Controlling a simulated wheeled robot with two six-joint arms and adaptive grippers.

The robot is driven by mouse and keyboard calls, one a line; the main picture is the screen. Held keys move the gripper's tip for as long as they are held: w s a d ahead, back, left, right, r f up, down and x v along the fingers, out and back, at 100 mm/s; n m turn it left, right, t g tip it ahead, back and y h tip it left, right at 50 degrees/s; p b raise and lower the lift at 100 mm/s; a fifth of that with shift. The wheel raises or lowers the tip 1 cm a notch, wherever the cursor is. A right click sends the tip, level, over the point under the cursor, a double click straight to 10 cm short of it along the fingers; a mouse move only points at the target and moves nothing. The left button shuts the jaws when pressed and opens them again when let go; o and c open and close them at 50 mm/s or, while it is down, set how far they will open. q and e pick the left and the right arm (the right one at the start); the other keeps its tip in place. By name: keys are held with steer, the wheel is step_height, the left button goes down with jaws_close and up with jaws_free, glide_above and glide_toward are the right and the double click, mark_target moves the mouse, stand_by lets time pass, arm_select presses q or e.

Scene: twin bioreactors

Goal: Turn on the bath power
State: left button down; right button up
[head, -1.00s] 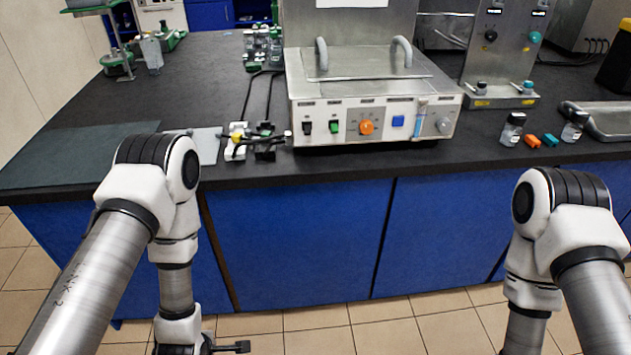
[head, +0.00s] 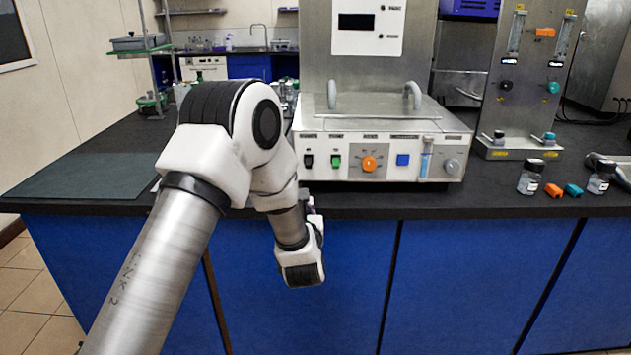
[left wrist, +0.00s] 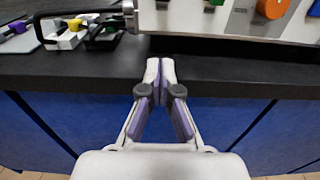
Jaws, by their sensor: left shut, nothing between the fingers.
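The steel water bath (head: 372,110) stands on the black bench, its front panel facing me. The panel carries a black rocker switch (head: 308,161), a green rocker switch (head: 336,162), an orange knob (head: 369,163), a blue button (head: 403,160) and a grey knob (head: 452,167). Their labels are too small to read. My left gripper (left wrist: 160,67) is shut and empty. In the left wrist view its tips lie at the bench's front edge, below the panel's left part and apart from the switches. My right gripper is not in view.
A steel flow stand (head: 525,85) stands right of the bath. A dark mat (head: 85,178) covers the bench's left. Clips (left wrist: 75,30) lie left of the bath.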

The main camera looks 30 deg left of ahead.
mark_target(309, 175)
arm_select(q)
steer(key=p+x, duration=0.1)
steer(key=x, duration=0.9)
steer(key=shift+w+d+r, duration=0.1)
steer(key=r, duration=0.1)
steer(key=s+r+p, duration=0.1)
steer(key=r, duration=0.2)
steer(key=shift+s+d+p, duration=0.2)
steer(key=shift+d+p, duration=0.15)
steer(key=shift+d, duration=0.05)
steer(key=shift+w+f, duration=0.1)
steer(key=shift+f, duration=0.1)
steer(key=shift+r, duration=0.1)
